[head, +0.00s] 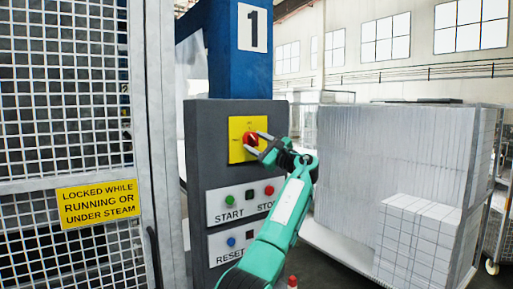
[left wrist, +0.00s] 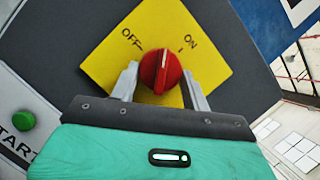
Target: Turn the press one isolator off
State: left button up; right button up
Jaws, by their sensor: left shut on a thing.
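The press one isolator is a red rotary knob (head: 250,138) on a yellow plate (head: 236,153), high on a grey control panel. In the left wrist view the knob (left wrist: 161,73) sits between the words OFF and ON on the plate (left wrist: 150,20). Its pale line points up, between the two words, leaning slightly towards ON. My left gripper (head: 258,146) is at the knob, and in the left wrist view its fingers (left wrist: 160,82) are on either side of it, shut on it. The rear of the knob is hidden. My right gripper is not in view.
Below are green START (head: 230,201) and red STOP (head: 269,190) buttons and a blue RESET button (head: 231,242). A mesh guard (head: 60,120) with a yellow warning sign (head: 96,204) stands left. A caged stack of white blocks (head: 390,180) stands right.

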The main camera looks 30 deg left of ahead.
pick_arm(q)
jog(key=n, duration=0.1)
jog(key=n+g+p, duration=0.1)
jog(key=n, duration=0.1)
jog(key=shift+w+r+n+g+h, duration=0.1)
jog(key=shift+r+n+g+h, duration=0.1)
jog(key=shift+n+g+h, duration=0.1)
jog(key=n+p, duration=0.1)
jog(key=n, duration=0.1)
jog(key=n+g+h+p, duration=0.1)
jog(key=n, duration=0.1)
jog(key=shift+w+d+r, duration=0.1)
jog(key=shift+r, duration=0.1)
jog(key=n+h+p, duration=0.1)
jog(key=n, duration=0.1)
jog(key=shift+n, duration=0.3)
jog(key=shift+n+h+p, duration=0.3)
jog(key=shift+n+p, duration=0.1)
jog(key=shift+n, duration=0.1)
jog(key=o, duration=1)
